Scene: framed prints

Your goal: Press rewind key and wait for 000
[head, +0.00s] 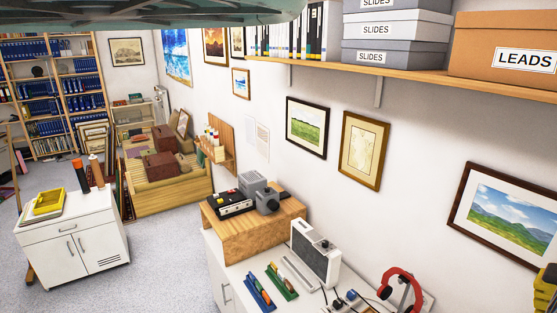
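A black, flat device with light-coloured details along its top (231,204) sits on a wooden stand (236,241) on the white cabinet at the centre. It looks like a tape recorder, but it is too small to make out a rewind key or read a counter. A grey boxy device (254,184) stands behind it, and a dark grey rounded part (267,202) is beside it. My gripper does not show in the head view.
A white cart (70,238) stands at left. Grey floor (168,255) lies open between.

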